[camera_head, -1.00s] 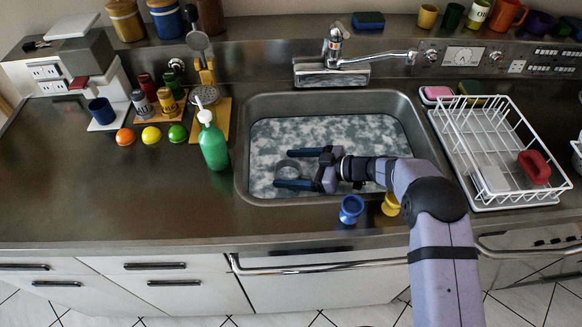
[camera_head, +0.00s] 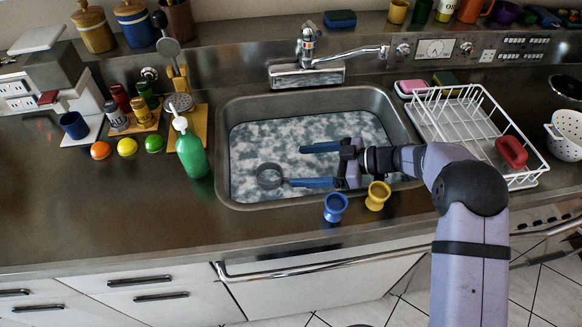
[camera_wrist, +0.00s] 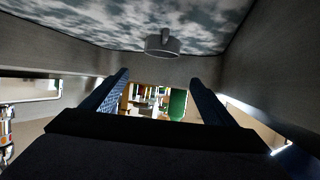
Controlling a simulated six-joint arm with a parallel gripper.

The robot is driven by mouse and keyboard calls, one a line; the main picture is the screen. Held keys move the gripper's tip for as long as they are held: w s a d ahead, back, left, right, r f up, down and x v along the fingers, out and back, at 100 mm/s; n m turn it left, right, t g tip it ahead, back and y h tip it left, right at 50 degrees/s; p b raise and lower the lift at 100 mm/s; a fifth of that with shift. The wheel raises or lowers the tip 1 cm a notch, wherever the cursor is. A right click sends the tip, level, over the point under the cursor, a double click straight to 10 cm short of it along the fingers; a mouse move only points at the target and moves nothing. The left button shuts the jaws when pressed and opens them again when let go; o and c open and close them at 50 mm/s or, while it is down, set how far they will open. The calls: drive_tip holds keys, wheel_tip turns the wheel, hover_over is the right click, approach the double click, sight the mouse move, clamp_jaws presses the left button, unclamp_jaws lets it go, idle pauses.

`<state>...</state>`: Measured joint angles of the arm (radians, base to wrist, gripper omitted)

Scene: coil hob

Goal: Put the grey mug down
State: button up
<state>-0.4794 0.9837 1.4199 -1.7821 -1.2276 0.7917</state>
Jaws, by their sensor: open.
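The grey mug (camera_head: 269,176) is in the sink (camera_head: 223,180), on its mottled grey-white floor, towards the left front. It looks upright, and it also shows in the wrist view (camera_wrist: 162,46) beyond the fingertips. My gripper (camera_head: 297,166) is over the sink to the right of the mug, with its two blue fingers apart and pointing left. Nothing is between the fingers. The mug is clear of the fingertips, with a small gap to the nearer finger.
A blue cup (camera_head: 335,207) and a yellow cup (camera_head: 377,195) stand at the sink's front edge, close to my gripper. A green soap bottle (camera_head: 190,150) stands left of the sink. A white dish rack (camera_head: 460,118) is on the right. The tap (camera_head: 308,50) is behind.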

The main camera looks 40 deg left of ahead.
drive_tip(key=shift+v, duration=0.85)
